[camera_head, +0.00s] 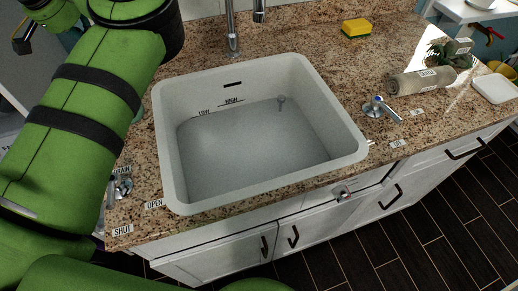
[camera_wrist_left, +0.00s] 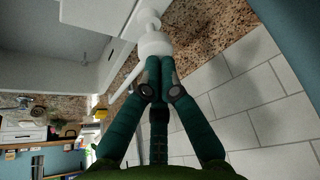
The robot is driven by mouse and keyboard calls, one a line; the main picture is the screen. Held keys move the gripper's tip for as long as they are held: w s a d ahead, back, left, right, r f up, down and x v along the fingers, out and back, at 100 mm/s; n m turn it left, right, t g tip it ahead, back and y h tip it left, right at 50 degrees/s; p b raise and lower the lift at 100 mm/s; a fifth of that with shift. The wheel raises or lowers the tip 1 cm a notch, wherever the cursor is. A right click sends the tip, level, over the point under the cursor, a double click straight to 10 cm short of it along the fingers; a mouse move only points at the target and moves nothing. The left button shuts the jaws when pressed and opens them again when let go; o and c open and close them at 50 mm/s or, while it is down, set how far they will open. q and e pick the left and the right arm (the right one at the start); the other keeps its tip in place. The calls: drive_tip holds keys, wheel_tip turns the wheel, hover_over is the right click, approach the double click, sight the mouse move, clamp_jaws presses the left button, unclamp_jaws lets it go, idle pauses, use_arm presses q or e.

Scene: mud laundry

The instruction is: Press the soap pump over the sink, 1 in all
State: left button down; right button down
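The white soap pump (camera_wrist_left: 155,44) shows at the top of the left wrist view, with its long spout slanting down to the left. Its lower body is cut off by the picture's edge. My left gripper (camera_wrist_left: 154,66) has its fingertips together right at the pump head; I cannot tell whether they touch it. The white sink (camera_head: 265,180) is in the middle of the head view and also shows at the left of the left wrist view (camera_wrist_left: 85,42). In the head view my left arm hides the far left, and neither the pump nor the left gripper can be made out. My right gripper is out of view.
A faucet (camera_head: 232,35) stands behind the sink. A yellow-green sponge (camera_head: 356,28), a blue-topped tap handle (camera_head: 380,107), a rolled towel (camera_head: 422,80), a plant (camera_head: 447,55) and a white dish (camera_head: 495,88) are on the granite counter (camera_head: 300,35). Cabinets (camera_head: 225,262) lie below.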

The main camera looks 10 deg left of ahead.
use_arm(q)
drive_tip(key=shift+s+f, duration=0.1)
drive_tip(key=shift+f, duration=0.15)
drive_tip(key=shift+r+p, duration=1)
drive_tip(key=shift+r, duration=0.55)
wheel_tip(320, 180, up, 6)
drive_tip(key=p, duration=0.4)
drive_tip(key=shift+r, duration=0.1)
